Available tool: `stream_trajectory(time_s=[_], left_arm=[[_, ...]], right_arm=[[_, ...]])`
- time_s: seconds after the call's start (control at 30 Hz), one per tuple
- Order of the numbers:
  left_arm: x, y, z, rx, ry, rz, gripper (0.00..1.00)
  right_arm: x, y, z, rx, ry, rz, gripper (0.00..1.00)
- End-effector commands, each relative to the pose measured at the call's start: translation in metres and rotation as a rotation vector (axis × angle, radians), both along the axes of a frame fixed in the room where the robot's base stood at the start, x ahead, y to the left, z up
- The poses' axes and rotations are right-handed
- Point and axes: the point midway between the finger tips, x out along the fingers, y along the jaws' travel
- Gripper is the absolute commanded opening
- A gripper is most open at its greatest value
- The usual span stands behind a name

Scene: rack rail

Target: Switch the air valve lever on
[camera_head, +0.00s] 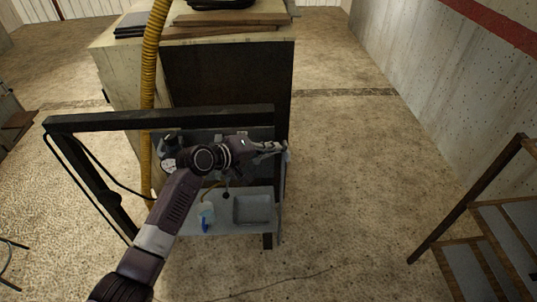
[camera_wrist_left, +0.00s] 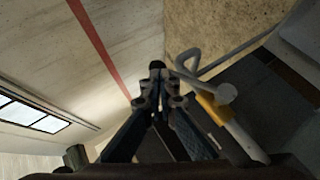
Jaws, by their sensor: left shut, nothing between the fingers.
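My left gripper (camera_head: 283,148) is at the right end of the grey panel, in front of the rack. In the left wrist view its fingers (camera_wrist_left: 157,70) are shut together with nothing between them. Just right of the fingertips, a bent grey metal rod (camera_wrist_left: 187,62) joins a round grey end piece and a yellow-orange band (camera_wrist_left: 214,108) on a pale pipe. It looks like the valve lever, apart from the fingers or very close to them; contact cannot be told. In the head view the lever cannot be made out clearly beside the gripper. My right gripper is not in view.
A dark rack rail (camera_head: 160,118) frames the grey panel, which has a shelf with a square basin (camera_head: 252,209) and a blue-and-white item (camera_head: 205,215). A yellow hose (camera_head: 148,85) hangs at left. Metal stairs (camera_head: 490,235) stand at right; floor between is clear.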

Motion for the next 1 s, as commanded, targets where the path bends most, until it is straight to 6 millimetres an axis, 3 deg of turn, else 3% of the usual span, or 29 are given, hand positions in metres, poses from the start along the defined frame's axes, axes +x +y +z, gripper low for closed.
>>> stream_trajectory(time_s=[0.4, 1.0], left_arm=[[0.004, -0.019, -0.019, -0.004, -0.001, -0.001, 0.0], [0.004, -0.025, -0.03, -0.002, 0.0, 0.0, 0.0]], right_arm=[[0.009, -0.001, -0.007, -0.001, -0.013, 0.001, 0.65], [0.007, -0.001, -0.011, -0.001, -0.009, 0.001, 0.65]])
